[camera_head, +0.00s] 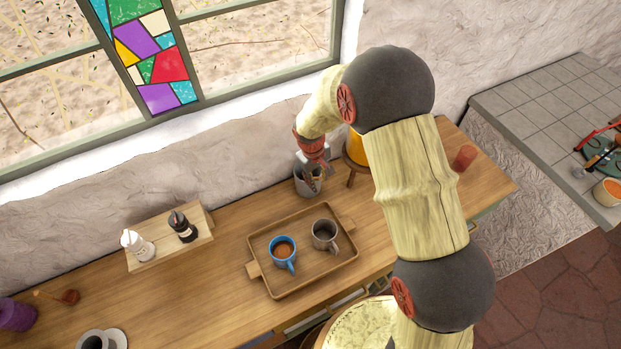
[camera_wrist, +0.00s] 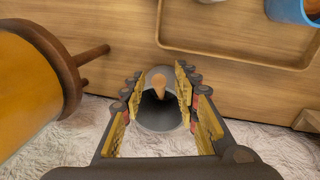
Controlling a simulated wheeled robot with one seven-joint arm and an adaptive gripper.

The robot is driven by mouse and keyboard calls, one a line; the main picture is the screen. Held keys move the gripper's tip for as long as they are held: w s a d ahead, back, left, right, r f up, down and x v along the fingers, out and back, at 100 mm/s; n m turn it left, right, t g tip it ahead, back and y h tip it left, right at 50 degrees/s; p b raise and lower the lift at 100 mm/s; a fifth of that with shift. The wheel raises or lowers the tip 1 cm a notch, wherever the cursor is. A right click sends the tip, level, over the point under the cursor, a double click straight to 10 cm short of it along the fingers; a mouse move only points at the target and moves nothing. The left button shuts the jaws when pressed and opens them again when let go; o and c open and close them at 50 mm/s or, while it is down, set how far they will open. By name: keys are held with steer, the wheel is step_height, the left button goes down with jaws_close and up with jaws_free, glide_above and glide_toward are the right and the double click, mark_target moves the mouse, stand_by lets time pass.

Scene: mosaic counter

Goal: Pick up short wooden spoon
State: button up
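A wooden utensil, which looks like a spoon, stands upright in a grey cup (camera_wrist: 158,112) in the wrist view; its light brown upper end (camera_wrist: 157,80) points towards the camera. My gripper (camera_wrist: 183,88) is open, with one finger on each side of the utensil and cup opening. I see gaps between the fingers and the utensil; the depth is hard to judge. In the head view the grey cup (camera_head: 305,186) stands by the wall behind the tray, with my gripper (camera_head: 318,172) right over it, hiding most of the cup's contents.
A wooden tray (camera_head: 268,283) with a blue mug (camera_head: 283,250) and a grey mug (camera_head: 324,236) is in front. A yellow-orange vessel on a wooden stand (camera_wrist: 25,85) is close beside my gripper. The rough wall is right behind. A bottle rack (camera_head: 150,262) stands left.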

steer(key=c, duration=0.4)
steer(key=c, duration=0.3)
jaws_close()
